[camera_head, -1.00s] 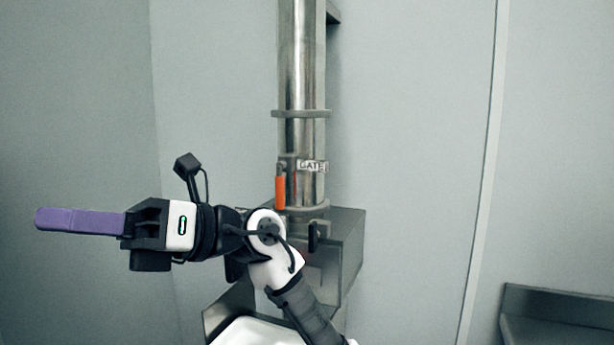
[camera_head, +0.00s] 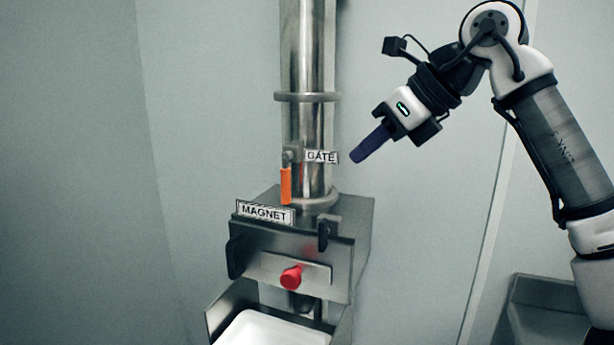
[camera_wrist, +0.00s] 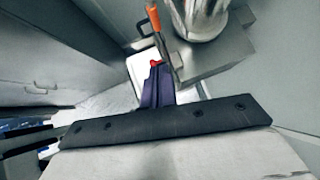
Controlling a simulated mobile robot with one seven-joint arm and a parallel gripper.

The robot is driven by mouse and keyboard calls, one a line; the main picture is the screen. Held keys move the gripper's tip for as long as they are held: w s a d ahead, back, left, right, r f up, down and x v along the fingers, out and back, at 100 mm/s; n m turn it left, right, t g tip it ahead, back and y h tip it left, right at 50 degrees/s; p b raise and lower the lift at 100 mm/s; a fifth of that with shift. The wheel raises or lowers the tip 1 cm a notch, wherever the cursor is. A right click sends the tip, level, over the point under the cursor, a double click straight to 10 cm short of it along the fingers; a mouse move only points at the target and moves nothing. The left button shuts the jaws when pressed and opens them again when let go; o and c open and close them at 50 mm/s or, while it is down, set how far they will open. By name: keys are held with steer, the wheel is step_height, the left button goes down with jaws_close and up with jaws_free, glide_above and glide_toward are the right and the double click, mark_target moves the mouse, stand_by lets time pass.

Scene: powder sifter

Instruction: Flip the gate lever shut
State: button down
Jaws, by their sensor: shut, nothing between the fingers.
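The gate lever has an orange handle (camera_head: 286,186) that hangs straight down from a grey pivot on the front of the steel pipe (camera_head: 306,60). A GATE label (camera_head: 321,157) sits just right of the pivot. My gripper (camera_head: 356,158) is shut and empty, its purple fingers pointing down and left. In the head view it is right of the pipe and the lever, apart from both. In the wrist view the fingers (camera_wrist: 157,68) are together and the orange handle (camera_wrist: 152,18) shows beyond them at the top.
Below the pipe is a steel housing with a MAGNET label (camera_head: 265,213), a red knob (camera_head: 291,277) and black latches (camera_head: 323,233). A white tray (camera_head: 272,330) sits beneath. A steel surface (camera_head: 545,310) is at lower right. The wall space left of the pipe is clear.

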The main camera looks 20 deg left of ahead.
steer(key=shift+a+f, duration=0.1)
steer(key=p, duration=0.3)
glide_toward(289, 193)
steer(key=x, duration=0.4)
steer(key=shift+f, duration=0.45)
steer(key=shift+w+a+f, duration=0.15)
steer(key=shift+w+a, duration=0.05)
steer(key=shift+a, duration=0.35)
